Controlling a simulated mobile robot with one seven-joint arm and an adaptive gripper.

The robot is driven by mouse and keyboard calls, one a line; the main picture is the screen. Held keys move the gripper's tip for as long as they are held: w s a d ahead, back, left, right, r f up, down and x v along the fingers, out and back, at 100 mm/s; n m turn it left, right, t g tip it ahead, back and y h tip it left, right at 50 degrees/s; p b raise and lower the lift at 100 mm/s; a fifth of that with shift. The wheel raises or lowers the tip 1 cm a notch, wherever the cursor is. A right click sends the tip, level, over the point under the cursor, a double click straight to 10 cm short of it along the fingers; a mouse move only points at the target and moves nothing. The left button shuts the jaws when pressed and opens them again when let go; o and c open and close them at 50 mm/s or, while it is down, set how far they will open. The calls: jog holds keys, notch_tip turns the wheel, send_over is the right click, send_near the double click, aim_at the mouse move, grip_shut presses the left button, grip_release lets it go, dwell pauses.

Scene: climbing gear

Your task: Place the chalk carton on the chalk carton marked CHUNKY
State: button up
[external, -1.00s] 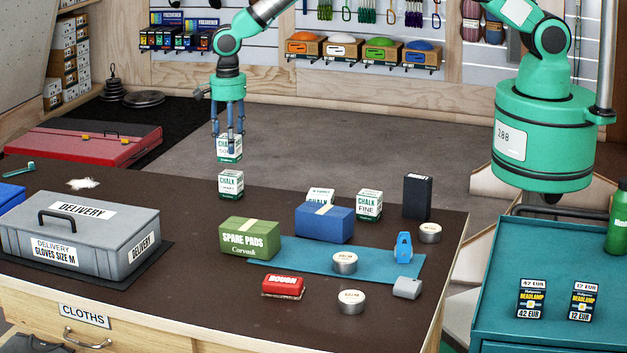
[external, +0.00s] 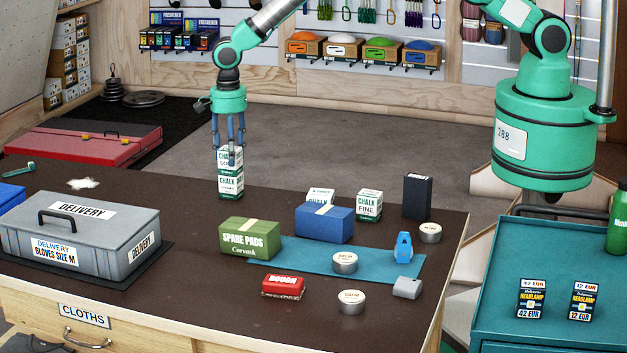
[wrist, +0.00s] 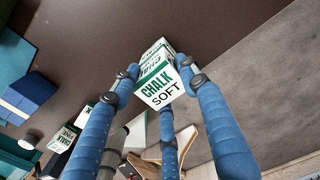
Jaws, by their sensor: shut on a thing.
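My gripper (external: 230,150) points down over the back left of the dark table, its fingers shut on a white and green chalk carton (external: 229,158). In the wrist view this carton (wrist: 160,88) reads CHALK SOFT and sits between the blue fingers (wrist: 158,78). Directly below it, a second chalk carton (external: 231,187) stands upright on the table. Its lower word is too small to read surely. The held carton is lined up above it, and no clear gap shows; I cannot tell whether they touch. Part of another carton (wrist: 154,50) shows behind the held one in the wrist view.
A chalk carton marked FINE (external: 369,205) stands to the right, with another carton (external: 320,195) partly hidden behind a blue box (external: 324,224). A green SPARE PADS box (external: 249,238) stands in front. A grey delivery case (external: 85,240) is at left.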

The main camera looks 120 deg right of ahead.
jog(key=shift+f, duration=0.15)
jog(key=o, duration=1.2)
jog(key=shift+o, duration=0.2)
notch_tip(320, 180, up, 12)
jog(key=shift+r, duration=0.25)
